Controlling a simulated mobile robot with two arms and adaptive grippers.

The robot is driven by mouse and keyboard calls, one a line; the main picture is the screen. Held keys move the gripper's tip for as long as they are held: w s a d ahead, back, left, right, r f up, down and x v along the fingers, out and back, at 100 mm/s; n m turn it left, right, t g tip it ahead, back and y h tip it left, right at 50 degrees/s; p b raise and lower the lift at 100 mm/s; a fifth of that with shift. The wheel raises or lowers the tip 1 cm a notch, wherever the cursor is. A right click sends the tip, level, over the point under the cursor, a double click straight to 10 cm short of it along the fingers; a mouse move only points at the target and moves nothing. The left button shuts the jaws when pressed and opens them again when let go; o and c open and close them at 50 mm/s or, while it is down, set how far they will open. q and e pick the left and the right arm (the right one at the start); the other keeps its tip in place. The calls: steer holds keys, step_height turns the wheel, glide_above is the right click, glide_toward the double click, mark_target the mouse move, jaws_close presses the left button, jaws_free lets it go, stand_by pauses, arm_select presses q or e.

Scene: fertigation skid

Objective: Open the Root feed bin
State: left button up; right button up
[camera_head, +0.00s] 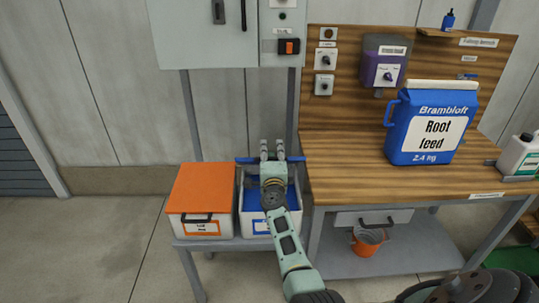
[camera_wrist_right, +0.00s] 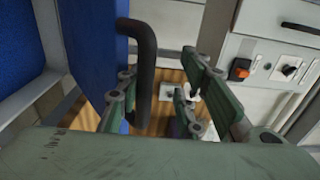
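A white bin (camera_head: 240,221) with a blue label too small to read stands right of an orange-lidded bin. Its blue lid (camera_head: 246,160) stands raised at the back, showing mostly as a thin edge; blue shows inside the bin. In the right wrist view, the lid (camera_wrist_right: 92,45) is a blue panel with a dark handle (camera_wrist_right: 145,60). My right gripper (camera_head: 272,150) is over the bin at the raised lid. Its fingers (camera_wrist_right: 160,100) are apart, with the handle between them and a visible gap on the right finger's side. My left gripper is not in view.
The orange-lidded bin (camera_head: 200,187) is closed. A wooden workbench (camera_head: 340,170) on the right carries a blue Root feed bag (camera_head: 430,130). A grey cabinet (camera_head: 210,40) hangs above the bins. An orange bucket (camera_head: 368,243) stands under the bench.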

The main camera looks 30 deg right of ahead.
steer(key=shift+d+r, duration=0.1)
steer(key=shift+s+a+r+p, duration=0.35)
steer(key=shift+s+p, duration=0.1)
steer(key=shift+p, duration=0.5)
steer(key=s+a+r+p, duration=0.3)
steer(key=s+p, duration=0.3)
steer(key=shift+a+r, duration=0.25)
steer(key=shift+a, duration=0.05)
steer(key=shift+w, duration=0.1)
